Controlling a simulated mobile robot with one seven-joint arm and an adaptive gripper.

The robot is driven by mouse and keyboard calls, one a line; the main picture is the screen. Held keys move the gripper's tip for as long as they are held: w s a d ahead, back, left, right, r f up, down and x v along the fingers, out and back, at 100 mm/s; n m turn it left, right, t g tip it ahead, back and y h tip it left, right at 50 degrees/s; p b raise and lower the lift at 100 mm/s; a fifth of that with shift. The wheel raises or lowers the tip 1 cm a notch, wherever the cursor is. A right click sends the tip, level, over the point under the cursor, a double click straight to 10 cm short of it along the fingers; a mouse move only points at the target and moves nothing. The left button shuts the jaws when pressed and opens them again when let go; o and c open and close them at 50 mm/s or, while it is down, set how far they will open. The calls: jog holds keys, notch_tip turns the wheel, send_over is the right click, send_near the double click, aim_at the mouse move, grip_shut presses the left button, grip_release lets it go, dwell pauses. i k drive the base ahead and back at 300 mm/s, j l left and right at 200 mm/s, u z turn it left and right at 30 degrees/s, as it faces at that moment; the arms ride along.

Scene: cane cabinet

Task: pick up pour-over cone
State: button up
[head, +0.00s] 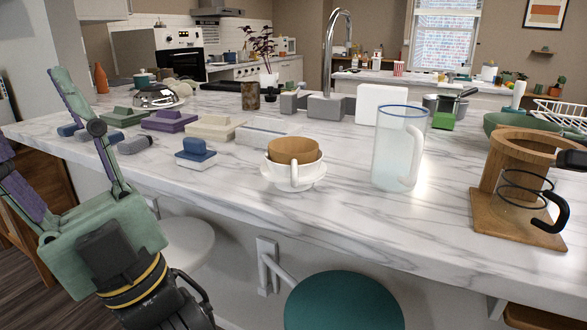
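The pour-over cone (306,174) is white, with a side handle facing me and a saucer-like flange at its base. It stands upright on the marble counter (330,222) near the front edge, at the centre of the head view. A brown filter-like piece (293,150) sits inside its top. My gripper (30,118) is at the far left, in front of the counter and well apart from the cone. Its two green and purple fingers are spread wide and point up and left. The left fingertip is cut off by the picture edge. Nothing shows between the fingers.
A clear pitcher (388,160) stands right of the cone. Several lidded blocks, including a blue one (196,151), lie to the left. A teal stool (343,302) stands below the counter edge.

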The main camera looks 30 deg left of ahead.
aim_at(292, 178)
jog(key=k+j+u, duration=0.35)
jog(key=j, duration=0.2)
jog(key=k+j+u, duration=0.2)
jog(key=i+j, duration=0.5)
